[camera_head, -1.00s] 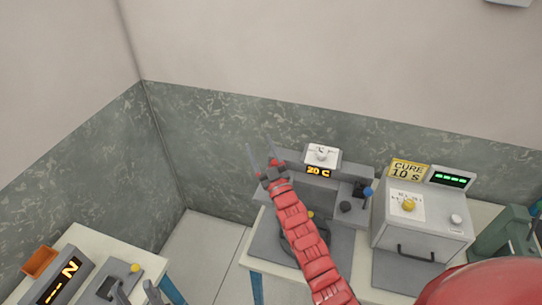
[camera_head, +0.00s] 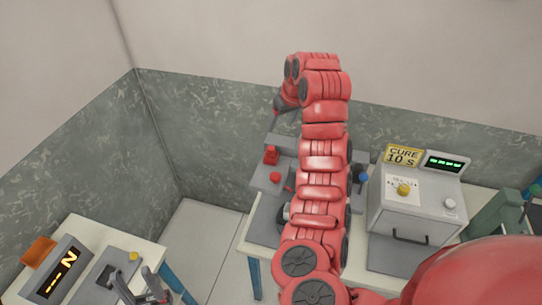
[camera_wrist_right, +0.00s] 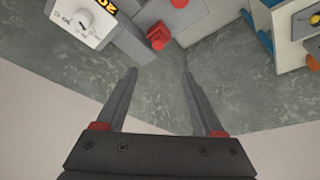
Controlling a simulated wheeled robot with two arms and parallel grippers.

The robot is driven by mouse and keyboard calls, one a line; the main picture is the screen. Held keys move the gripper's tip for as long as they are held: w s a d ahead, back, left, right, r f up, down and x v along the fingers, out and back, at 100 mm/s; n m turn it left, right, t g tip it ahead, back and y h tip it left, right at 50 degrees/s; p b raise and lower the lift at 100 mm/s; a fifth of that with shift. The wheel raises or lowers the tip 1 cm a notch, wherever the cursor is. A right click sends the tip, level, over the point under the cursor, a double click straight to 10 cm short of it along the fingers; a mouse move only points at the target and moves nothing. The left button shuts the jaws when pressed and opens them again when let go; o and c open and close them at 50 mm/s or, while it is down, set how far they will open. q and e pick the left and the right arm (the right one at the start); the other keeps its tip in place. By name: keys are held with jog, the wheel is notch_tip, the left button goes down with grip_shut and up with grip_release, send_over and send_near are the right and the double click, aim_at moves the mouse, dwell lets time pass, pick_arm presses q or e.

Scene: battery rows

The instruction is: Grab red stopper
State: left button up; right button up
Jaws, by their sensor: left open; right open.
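The red stopper (camera_head: 271,155) stands on the grey machine at the back, left of my right arm. It also shows in the right wrist view (camera_wrist_right: 158,38) at top centre. My right gripper (camera_wrist_right: 158,72) is open and empty; the stopper lies beyond its fingertips, roughly in line with the gap and apart from them. In the head view the right gripper is mostly hidden behind its arm. A second, rounder red knob (camera_head: 275,177) sits below the stopper. My left gripper (camera_head: 138,284) is open at the lower left, over the left table.
My right arm hides much of the grey machine. A grey curing box (camera_head: 416,210) with a yellow sign stands to its right. The left table holds a lit display (camera_head: 62,277) and an orange bin (camera_head: 39,252). Patterned walls close off the back and left.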

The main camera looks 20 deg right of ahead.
jog(key=b, duration=0.1)
send_near(271, 148)
jog(key=b+x, duration=0.3)
jog(key=b, duration=0.4)
jog(key=shift+a+f, duration=0.1)
jog(key=shift+f, duration=0.2)
jog(key=p+x, duration=0.3)
jog(key=x, duration=0.1)
jog(key=shift+w+f, duration=0.2)
jog(key=shift+w, duration=0.05)
jog(key=shift+w+f, duration=0.1)
jog(key=shift+f, duration=0.15)
grip_shut()
